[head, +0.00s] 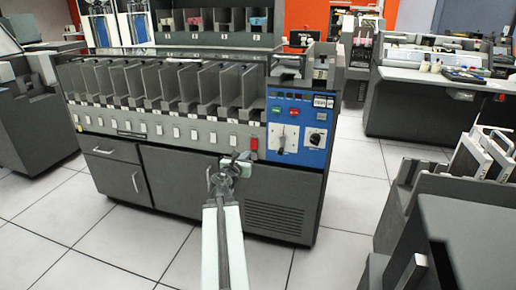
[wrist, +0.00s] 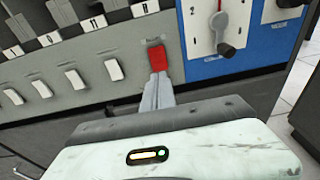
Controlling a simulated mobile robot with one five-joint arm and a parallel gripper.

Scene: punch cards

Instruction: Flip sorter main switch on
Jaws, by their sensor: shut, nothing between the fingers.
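The sorter (head: 205,165) is a wide grey machine with a row of card pockets along its top. A red rocker switch (head: 254,143) sits at the right end of its row of white switches, left of the blue panel. The red switch also shows in the wrist view (wrist: 157,58), under a small label too blurred to read. My gripper (head: 245,157) is shut and empty in front of the sorter. In the wrist view its fingertips (wrist: 158,78) overlap the lower end of the red switch. I cannot tell whether they touch it.
The blue panel (head: 291,147) carries a rotary lever (wrist: 220,24) and buttons, close to the right of the red switch. White rocker switches (wrist: 114,70) line the left. Grey equipment (head: 455,215) stands at the near right. Tiled floor is clear before the sorter.

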